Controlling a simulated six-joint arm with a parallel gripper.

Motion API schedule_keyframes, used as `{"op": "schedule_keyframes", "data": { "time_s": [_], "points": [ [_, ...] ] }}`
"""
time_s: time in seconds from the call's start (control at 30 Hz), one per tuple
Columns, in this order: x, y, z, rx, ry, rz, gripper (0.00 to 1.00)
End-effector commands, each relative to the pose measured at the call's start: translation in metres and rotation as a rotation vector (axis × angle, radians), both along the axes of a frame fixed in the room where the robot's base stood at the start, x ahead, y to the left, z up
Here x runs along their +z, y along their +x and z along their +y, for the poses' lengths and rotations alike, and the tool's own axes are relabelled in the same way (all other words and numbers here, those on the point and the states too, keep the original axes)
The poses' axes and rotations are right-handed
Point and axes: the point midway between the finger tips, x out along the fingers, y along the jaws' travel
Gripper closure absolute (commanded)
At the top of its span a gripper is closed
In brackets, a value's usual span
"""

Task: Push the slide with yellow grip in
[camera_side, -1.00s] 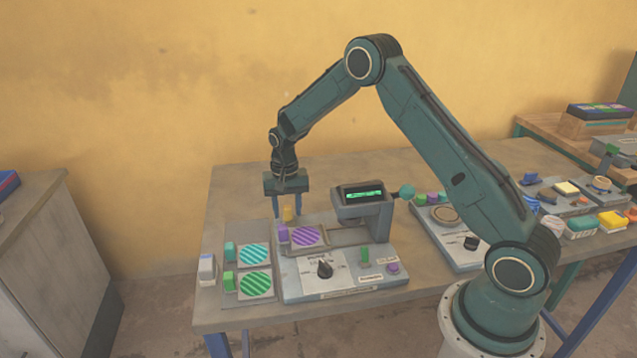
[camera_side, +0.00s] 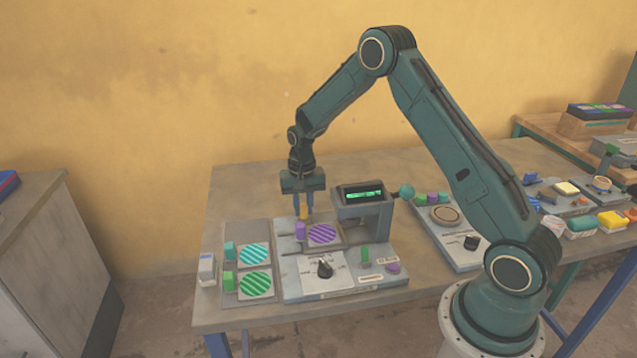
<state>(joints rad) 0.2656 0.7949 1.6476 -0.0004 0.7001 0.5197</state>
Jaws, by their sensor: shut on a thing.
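My gripper (camera_side: 304,216) points down at the left part of the press and is shut on the yellow grip (camera_side: 304,212) of the slide. The slide carries a square plate with a purple striped disc (camera_side: 323,234) and a purple block (camera_side: 300,231) at its left edge. The plate's right side is close to the press head (camera_side: 363,205), which has a green-lit display. The slide itself is mostly hidden under the plate and behind the purple block.
A tray (camera_side: 228,296) left of the press holds two plates with teal (camera_side: 255,253) and green (camera_side: 255,284) striped discs. A teal ball handle (camera_side: 407,192) sticks out right of the head.

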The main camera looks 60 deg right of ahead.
Motion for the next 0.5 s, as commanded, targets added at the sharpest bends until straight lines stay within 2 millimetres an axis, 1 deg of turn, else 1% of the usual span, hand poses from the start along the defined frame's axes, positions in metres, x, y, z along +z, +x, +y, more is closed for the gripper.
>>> {"op": "schedule_keyframes", "data": {
  "time_s": [0.03,0.2,0.33,0.5],
  "points": [
    [0.001,-0.009,-0.010,-0.007,0.000,0.000,1.00],
    [0.001,-0.035,-0.037,-0.006,-0.001,-0.001,1.00],
    [0.001,-0.047,-0.048,-0.003,-0.001,-0.001,1.00],
    [0.001,-0.051,-0.052,-0.002,-0.003,-0.001,1.00]
  ]
}}
